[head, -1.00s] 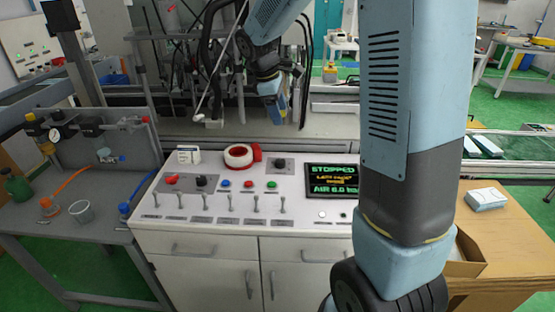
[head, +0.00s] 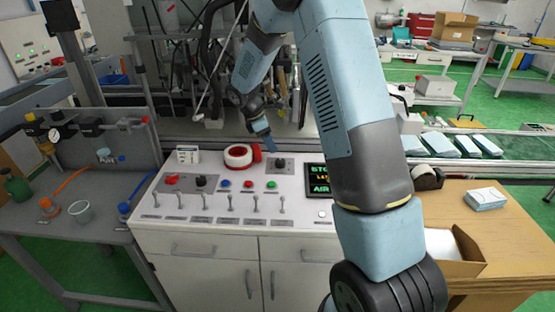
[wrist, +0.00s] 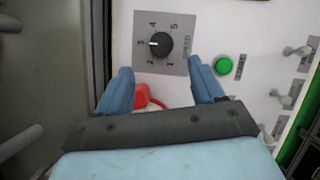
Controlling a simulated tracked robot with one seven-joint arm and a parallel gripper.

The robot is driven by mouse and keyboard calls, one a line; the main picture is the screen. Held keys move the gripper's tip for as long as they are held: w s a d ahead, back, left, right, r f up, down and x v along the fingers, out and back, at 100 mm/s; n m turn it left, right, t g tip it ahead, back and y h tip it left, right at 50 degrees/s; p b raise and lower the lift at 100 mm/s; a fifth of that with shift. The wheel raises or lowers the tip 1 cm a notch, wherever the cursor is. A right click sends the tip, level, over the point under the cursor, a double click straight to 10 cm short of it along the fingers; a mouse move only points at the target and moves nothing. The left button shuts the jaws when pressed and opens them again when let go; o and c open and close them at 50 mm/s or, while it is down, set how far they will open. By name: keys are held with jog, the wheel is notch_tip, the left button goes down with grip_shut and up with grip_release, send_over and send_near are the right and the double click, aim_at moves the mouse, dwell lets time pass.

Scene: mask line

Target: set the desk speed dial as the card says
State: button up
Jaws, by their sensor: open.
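The speed dial is a black knob (wrist: 161,44) on a grey plate numbered 1 to 5 in the wrist view. Its white mark points left, toward the 3. In the head view the dial (head: 281,164) is at the back of the white control desk (head: 240,211). My gripper (wrist: 162,76) is open, its blue fingers apart, with the dial beyond the fingertips and untouched. In the head view my gripper (head: 270,144) is just above and left of the dial. A small white card-like block (head: 187,155) stands at the desk's back left; its writing is unreadable.
A white and red roll (head: 239,156) lies left of the dial; its red part (wrist: 141,96) shows between my fingers. A green button (wrist: 223,66) and several toggle switches (head: 230,201) are nearby. The display (head: 317,178) is partly hidden by my arm.

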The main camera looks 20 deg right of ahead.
aim_at(280, 160)
jog(key=x, duration=0.9)
jog(key=shift+c, duration=0.3)
jog(key=c, duration=0.9)
jog(key=shift+c, duration=0.3)
